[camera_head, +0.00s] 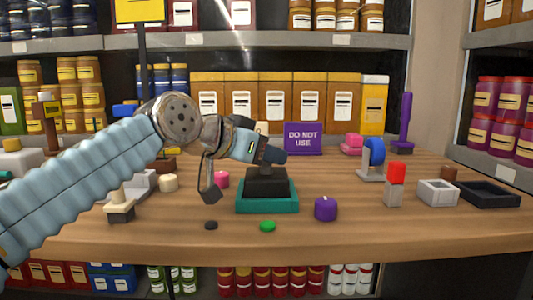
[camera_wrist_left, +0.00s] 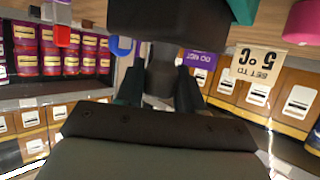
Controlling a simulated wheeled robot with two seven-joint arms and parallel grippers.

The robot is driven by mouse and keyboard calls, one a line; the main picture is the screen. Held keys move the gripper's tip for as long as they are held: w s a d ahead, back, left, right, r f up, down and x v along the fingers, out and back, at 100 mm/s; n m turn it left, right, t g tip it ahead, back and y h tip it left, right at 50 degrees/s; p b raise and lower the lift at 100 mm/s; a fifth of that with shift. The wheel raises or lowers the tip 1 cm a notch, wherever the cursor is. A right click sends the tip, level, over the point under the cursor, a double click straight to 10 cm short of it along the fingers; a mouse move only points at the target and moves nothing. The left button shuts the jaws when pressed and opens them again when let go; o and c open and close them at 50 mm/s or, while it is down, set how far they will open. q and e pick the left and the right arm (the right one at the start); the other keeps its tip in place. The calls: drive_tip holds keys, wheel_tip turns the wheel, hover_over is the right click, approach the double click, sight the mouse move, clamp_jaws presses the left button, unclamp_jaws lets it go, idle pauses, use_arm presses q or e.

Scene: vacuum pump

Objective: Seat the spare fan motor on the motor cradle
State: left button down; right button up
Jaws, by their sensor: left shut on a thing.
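My left gripper (camera_head: 276,156) is above the middle of the table, shut on the grey neck (camera_wrist_left: 160,72) of a dark block (camera_wrist_left: 165,18). This block, apparently the spare fan motor, shows as a black stepped shape (camera_head: 267,182) under the gripper in the head view. It is upright over a teal square base (camera_head: 267,209), apparently the motor cradle. A teal corner also shows in the left wrist view (camera_wrist_left: 243,10). The gripper hides the block's top, and I cannot tell whether the block is fully down in the base. My right gripper is not in view.
A purple cylinder (camera_head: 325,209), a green piece (camera_head: 267,226) and a dark piece (camera_head: 211,225) lie near the base. A blue disc on a grey stand (camera_head: 374,152) is to the right, with a purple "DO NOT USE" sign (camera_head: 303,138) behind. The front right table is clear.

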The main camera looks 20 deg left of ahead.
use_arm(q)
drive_tip(key=shift+f, duration=0.15)
idle(0.5)
drive_tip(key=c, duration=0.6)
unclamp_jaws()
drive_tip(key=shift+f, duration=0.1)
